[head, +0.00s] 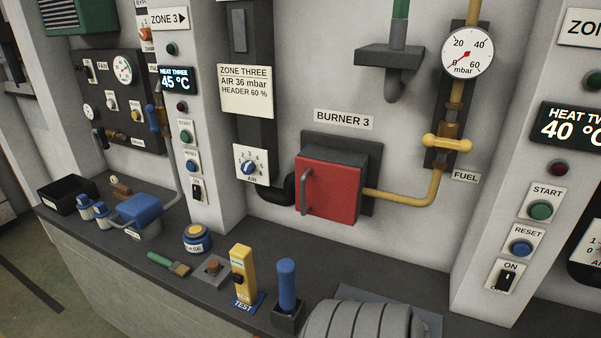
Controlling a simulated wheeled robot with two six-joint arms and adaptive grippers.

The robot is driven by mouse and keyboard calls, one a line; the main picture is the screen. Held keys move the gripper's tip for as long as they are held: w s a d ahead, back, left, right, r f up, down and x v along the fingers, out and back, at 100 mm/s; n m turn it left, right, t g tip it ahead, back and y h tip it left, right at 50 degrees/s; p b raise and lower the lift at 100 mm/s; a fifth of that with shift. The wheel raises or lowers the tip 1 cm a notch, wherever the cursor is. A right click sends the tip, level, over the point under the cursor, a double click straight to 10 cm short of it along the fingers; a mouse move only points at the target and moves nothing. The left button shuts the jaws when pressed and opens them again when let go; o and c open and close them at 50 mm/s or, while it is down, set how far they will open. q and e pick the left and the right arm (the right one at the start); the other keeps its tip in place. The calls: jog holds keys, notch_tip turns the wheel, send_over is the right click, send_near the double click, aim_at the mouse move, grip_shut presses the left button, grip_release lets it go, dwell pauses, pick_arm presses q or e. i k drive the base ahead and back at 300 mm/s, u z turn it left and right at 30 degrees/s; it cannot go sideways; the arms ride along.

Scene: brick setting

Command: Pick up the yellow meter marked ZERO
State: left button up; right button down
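A yellow meter (242,272) stands upright on the dark counter (213,300), left of the picture's bottom middle. It has a dark window and small markings on its front, too small to read surely. A blue plate marked TEST (243,303) lies at its foot. Neither of my grippers shows in the head view, and nothing holds the meter.
A blue-handled tool in a black holder (288,316) stands just right of the meter. A small brown block on a plate (212,268), a green-handled brush (168,263) and a yellow-and-blue round tin (197,239) lie to its left. The red burner door (328,188) is behind.

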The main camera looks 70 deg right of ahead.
aim_at(242, 257)
jog(key=k, duration=0.55)
jog(key=z, duration=2.2)
jog(key=i, duration=0.5)
jog(key=u, duration=0.05)
